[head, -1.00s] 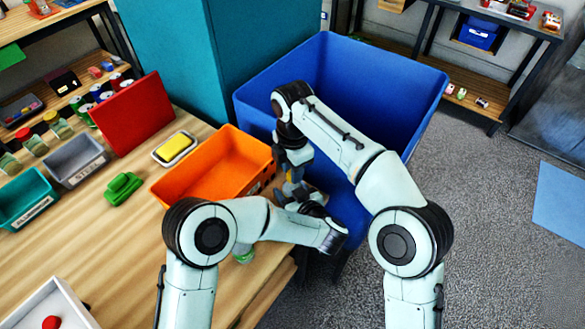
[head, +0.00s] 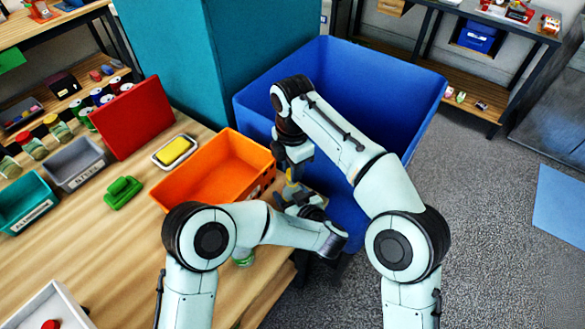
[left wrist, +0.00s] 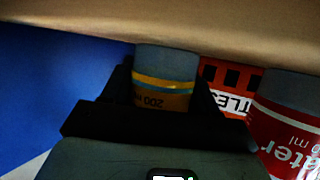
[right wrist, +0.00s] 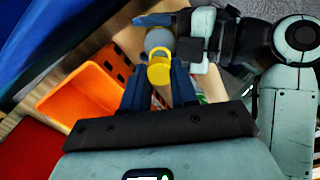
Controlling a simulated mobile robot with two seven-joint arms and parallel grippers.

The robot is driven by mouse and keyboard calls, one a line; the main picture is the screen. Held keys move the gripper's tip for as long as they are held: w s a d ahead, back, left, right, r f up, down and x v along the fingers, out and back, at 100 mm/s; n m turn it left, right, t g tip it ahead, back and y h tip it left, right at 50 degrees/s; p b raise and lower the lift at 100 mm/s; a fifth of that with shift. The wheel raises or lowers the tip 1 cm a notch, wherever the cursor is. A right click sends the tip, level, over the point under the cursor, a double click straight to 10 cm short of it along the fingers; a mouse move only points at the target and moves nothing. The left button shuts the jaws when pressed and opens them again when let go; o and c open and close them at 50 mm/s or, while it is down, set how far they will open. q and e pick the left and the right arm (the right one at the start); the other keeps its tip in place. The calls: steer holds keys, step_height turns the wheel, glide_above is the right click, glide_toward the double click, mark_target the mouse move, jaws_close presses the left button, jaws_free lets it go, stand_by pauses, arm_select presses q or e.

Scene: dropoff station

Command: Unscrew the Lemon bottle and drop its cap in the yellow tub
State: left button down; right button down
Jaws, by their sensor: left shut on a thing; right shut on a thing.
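My left gripper (head: 305,200) is shut on the Lemon bottle, a grey bottle (left wrist: 163,62) with a yellow band marked "200". It holds the bottle beside the table's edge. My right gripper (right wrist: 160,88) is just above it, shut on the yellow cap (right wrist: 160,74). In the right wrist view the cap looks like a ring, and the grey bottle (right wrist: 157,40) shows beyond it. I cannot tell whether the cap still touches the bottle's neck. In the head view the cap is a small yellow spot between the grippers. I cannot make out a yellow tub.
An orange bin (head: 235,185) stands at the table's edge beside the grippers. A red-labelled water bottle (left wrist: 285,125) is close to the left gripper. A big blue bin (head: 385,85) stands behind. Grey (head: 78,178) and teal (head: 40,203) bins are at the left.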

steer(key=shift+r, duration=0.1)
steer(key=shift+r, duration=1.95)
arm_select(q)
steer(key=shift+c, duration=1.1)
jaws_free()
